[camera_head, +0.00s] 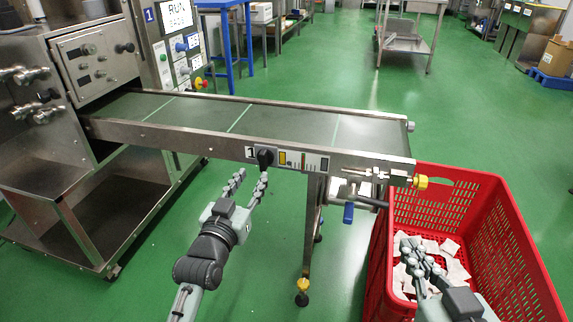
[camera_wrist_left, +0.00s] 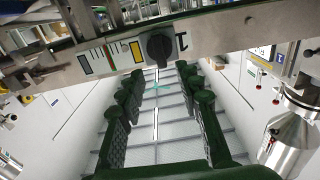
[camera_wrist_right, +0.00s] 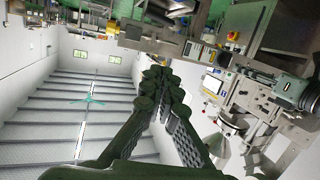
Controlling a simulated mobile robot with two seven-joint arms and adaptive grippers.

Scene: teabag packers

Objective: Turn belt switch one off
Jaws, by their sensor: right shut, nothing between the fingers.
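Belt switch one is a black rotary knob (camera_head: 265,158) on the side rail of the conveyor, right of a plate marked 1. It also shows in the left wrist view (camera_wrist_left: 158,46), ahead of the fingers. My left gripper (camera_head: 250,188) is open and empty, just below and in front of the knob; one fingertip looks close to it, and contact cannot be told. My right gripper (camera_head: 416,250) is shut and empty over the red crate; its closed fingers show in the right wrist view (camera_wrist_right: 157,82).
The conveyor belt (camera_head: 270,122) runs from the steel machine (camera_head: 60,100) toward the red crate (camera_head: 462,175), which holds several white teabags (camera_head: 452,250). A blue-handled lever (camera_head: 348,212) and yellow knob (camera_head: 420,182) stick out at the belt's end.

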